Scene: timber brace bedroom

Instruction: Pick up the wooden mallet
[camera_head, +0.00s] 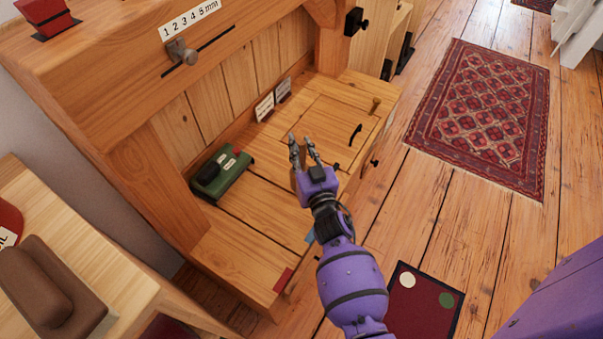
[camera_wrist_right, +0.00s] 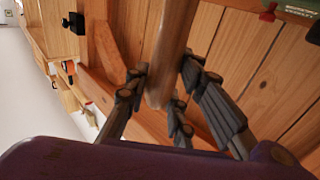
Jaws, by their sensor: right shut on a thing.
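My right gripper (camera_head: 302,150) is over the wooden bench top in the head view, with its fingers pointing away toward the back. In the right wrist view the fingers of this gripper (camera_wrist_right: 163,84) are closed around a smooth, round wooden shaft, which I take to be the wooden mallet (camera_wrist_right: 172,45). One end of the shaft lies between the fingers, and the rest runs up out of the picture. The mallet's head is not clear in either view. In the head view the mallet is hard to tell from the similar wood behind. My left gripper is not in view.
A green box-like thing (camera_head: 222,172) lies on the bench (camera_head: 245,225) left of the gripper. Small cards (camera_head: 264,106) stand at the back panel. A black handle (camera_head: 355,134) and a wooden knob (camera_head: 375,104) are to the right. Open floor lies beyond the bench's right edge.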

